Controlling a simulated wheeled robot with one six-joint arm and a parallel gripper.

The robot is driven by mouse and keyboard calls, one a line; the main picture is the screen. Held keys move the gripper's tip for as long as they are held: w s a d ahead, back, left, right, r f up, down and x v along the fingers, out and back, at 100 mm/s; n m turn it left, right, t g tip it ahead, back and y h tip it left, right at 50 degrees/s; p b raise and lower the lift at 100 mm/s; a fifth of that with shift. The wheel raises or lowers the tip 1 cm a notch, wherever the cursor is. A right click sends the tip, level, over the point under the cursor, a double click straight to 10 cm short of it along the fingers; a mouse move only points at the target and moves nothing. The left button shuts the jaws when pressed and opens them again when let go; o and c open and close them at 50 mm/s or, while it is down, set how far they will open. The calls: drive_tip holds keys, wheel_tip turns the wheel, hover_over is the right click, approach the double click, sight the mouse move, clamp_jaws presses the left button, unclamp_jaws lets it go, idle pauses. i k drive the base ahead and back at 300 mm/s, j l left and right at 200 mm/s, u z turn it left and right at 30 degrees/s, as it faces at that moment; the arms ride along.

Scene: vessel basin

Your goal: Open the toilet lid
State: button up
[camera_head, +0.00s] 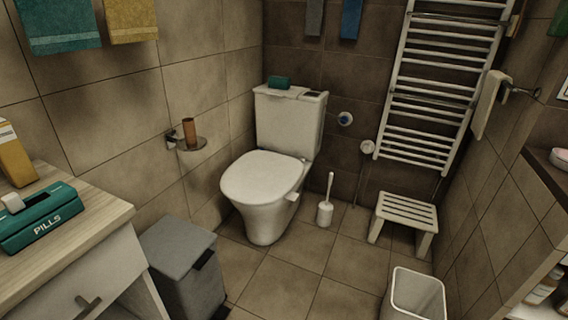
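A white toilet (270,228) stands in the far corner, its cistern (290,125) against the back wall. The toilet lid (262,177) lies flat, closed over the bowl, with its rounded front edge toward the lower left. A green object (278,82) lies on top of the cistern. My gripper does not show in this view.
A grey bin (180,268) and a wooden-topped cabinet (75,240) with a green pill box (42,217) are at the left. A toilet brush (326,205), a white stool (404,216) and a white bin (413,297) stand to the right. The middle floor (290,285) is clear.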

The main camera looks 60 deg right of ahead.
sight(258, 176)
drive_tip(key=z, duration=1.25)
